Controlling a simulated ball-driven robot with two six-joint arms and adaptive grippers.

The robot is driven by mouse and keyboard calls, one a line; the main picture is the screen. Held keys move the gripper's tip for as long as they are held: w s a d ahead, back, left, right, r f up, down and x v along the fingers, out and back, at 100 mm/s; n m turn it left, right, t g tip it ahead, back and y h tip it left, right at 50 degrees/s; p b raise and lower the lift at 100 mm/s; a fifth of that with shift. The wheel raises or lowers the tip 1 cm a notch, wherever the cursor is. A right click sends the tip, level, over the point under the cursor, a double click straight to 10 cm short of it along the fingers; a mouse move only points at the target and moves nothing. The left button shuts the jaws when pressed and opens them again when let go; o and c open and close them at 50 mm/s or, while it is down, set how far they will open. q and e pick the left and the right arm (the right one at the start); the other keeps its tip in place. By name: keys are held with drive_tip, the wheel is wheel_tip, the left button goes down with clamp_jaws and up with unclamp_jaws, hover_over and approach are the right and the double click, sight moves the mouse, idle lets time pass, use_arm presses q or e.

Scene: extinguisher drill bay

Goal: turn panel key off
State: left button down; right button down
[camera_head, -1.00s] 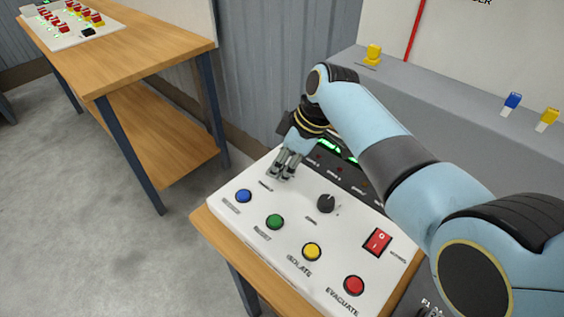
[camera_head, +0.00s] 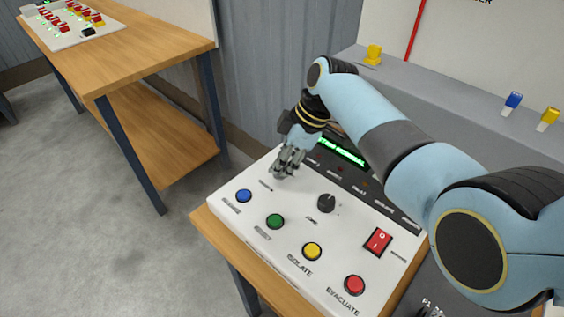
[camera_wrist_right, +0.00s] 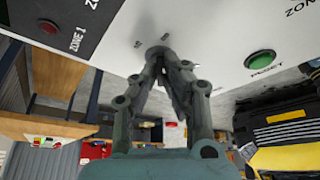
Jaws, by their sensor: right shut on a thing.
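The white control panel (camera_head: 230,208) stands on a wooden table, with its top face tilted toward me. My right gripper (camera_head: 283,172) reaches down to the panel's upper left part, above the blue button. In the right wrist view the right gripper (camera_wrist_right: 166,62) is shut on the panel key, at a small round grey key switch (camera_wrist_right: 157,51) on the white face. The fingers hide most of the key, so I cannot tell its exact angle. Small marks show on the panel around the switch. My left gripper is not in view.
Close by are blue (camera_head: 244,196), green (camera_head: 275,221), yellow (camera_head: 312,251) and red (camera_head: 354,285) buttons, a black knob (camera_head: 326,203) and a red rocker switch (camera_head: 378,241). A lit green display (camera_head: 343,152) sits behind. A wooden workbench (camera_head: 150,45) stands at left.

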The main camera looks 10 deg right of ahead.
drive_tip(key=n+g, duration=0.1)
drive_tip(key=n, duration=0.1)
drive_tip(key=n+b, duration=0.1)
drive_tip(key=n, duration=0.1)
drive_tip(key=shift+w+f+n+g+b, duration=0.1)
drive_tip(key=shift+n+g+b, duration=0.2)
drive_tip(key=shift+g, duration=0.1)
drive_tip(key=n+g+b, duration=0.1)
drive_tip(key=n, duration=0.1)
drive_tip(key=n+b, duration=0.1)
drive_tip(key=n, duration=0.1)
drive_tip(key=shift+n+g+h, duration=0.4)
drive_tip(key=c, duration=1.5)
unclamp_jaws()
drive_tip(key=v, duration=1.2)
drive_tip(key=shift+w, duration=0.15)
